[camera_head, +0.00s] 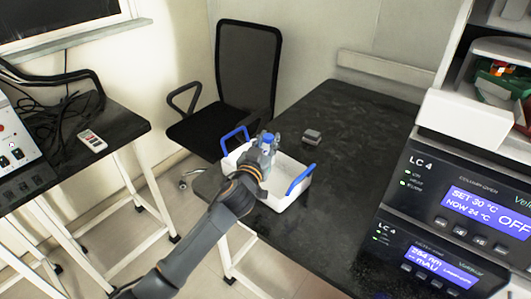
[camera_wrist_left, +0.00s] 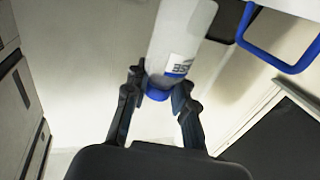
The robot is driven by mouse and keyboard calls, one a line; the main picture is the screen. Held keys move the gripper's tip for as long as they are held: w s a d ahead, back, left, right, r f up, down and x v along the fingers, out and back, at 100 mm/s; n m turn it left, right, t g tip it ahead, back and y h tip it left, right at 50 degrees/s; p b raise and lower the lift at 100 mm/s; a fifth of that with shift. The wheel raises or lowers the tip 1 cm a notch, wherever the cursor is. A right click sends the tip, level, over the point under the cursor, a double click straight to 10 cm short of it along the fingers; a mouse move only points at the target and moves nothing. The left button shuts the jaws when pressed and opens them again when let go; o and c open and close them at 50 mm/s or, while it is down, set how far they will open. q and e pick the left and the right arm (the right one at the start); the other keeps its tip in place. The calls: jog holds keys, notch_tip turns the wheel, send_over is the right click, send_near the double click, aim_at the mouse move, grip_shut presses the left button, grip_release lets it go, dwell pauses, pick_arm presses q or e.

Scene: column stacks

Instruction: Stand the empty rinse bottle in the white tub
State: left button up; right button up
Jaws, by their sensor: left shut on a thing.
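The white tub (camera_head: 287,168) with two blue handles stands on the dark bench. My left gripper (camera_head: 266,146) is over the tub and shut on the rinse bottle. The bottle's blue cap (camera_head: 268,138) shows between the fingers; its body is hidden by my arm in the head view. In the left wrist view the fingers (camera_wrist_left: 158,92) close around the capped end of the white bottle (camera_wrist_left: 182,42), which has a blue and white label. My right gripper is not in view.
A small grey block (camera_head: 312,136) lies on the dark bench (camera_head: 350,125) behind the tub. LC 4 instruments (camera_head: 450,205) stand at the right. A black chair (camera_head: 245,75) is behind. A side table (camera_head: 65,150) with a remote-like device is at the left.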

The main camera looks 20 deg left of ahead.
aim_at(265, 151)
pick_arm(q)
jog(key=shift+w+a+f, duration=0.2)
jog(key=shift+f, duration=0.2)
jog(key=shift+w+a+f, duration=0.2)
jog(key=shift+f, duration=0.15)
jog(key=f, duration=0.1)
jog(key=f+b, duration=0.1)
jog(key=f, duration=0.1)
jog(key=shift+w+a+f, duration=0.2)
jog(key=shift+f, duration=0.1)
jog(key=shift+f+b, duration=0.6)
jog(key=shift+f, duration=0.1)
jog(key=shift+r, duration=0.1)
jog(key=o, duration=0.9)
jog(key=shift+c, duration=0.2)
